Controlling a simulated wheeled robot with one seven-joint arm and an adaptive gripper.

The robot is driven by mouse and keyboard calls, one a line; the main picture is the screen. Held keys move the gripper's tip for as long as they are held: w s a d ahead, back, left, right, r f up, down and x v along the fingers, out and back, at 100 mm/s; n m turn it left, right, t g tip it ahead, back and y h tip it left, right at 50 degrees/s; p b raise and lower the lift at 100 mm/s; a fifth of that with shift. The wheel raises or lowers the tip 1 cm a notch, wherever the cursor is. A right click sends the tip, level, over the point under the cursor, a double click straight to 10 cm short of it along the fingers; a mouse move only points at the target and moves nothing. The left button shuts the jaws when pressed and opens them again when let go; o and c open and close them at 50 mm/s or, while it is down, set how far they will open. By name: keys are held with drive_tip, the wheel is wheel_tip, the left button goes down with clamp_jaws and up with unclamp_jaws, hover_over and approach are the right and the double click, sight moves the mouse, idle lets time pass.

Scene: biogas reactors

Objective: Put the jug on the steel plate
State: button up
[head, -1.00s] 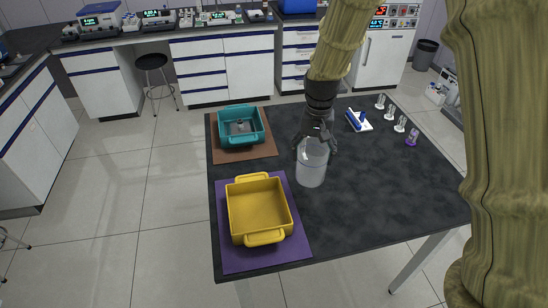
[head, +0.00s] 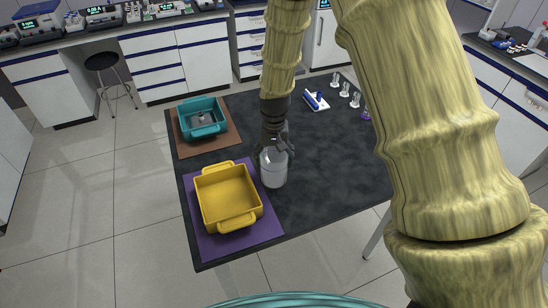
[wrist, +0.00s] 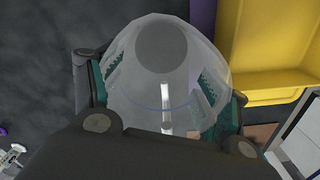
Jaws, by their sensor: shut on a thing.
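The jug (head: 273,169) is a clear, whitish vessel near the middle-left of the dark table, just right of the yellow tray. My gripper (head: 274,146) comes down from above and is shut on its upper part. In the wrist view the jug (wrist: 160,85) fills the middle, with the dark fingers on both sides and a grey round end showing. I cannot tell whether its base touches the table. I cannot make out a steel plate for certain; a small grey item (head: 203,119) lies in the teal tray.
The yellow tray (head: 262,210) stands on a purple mat (head: 207,246); the teal tray (head: 180,122) on a brown mat (head: 190,150). A white holder with a blue item (head: 315,101) and several small clear pieces (head: 345,90) stand at the back right. The table's front right (head: 310,200) is clear.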

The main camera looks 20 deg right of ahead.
drive_tip(key=shift+f, duration=0.35)
drive_tip(key=shift+s+r, duration=0.1)
drive_tip(key=shift+s, duration=0.05)
drive_tip(key=o, duration=1.4)
drive_tip(key=shift+f, duration=0.2)
drive_tip(key=shift+o, duration=0.5)
drive_tip(key=shift+r, duration=0.2)
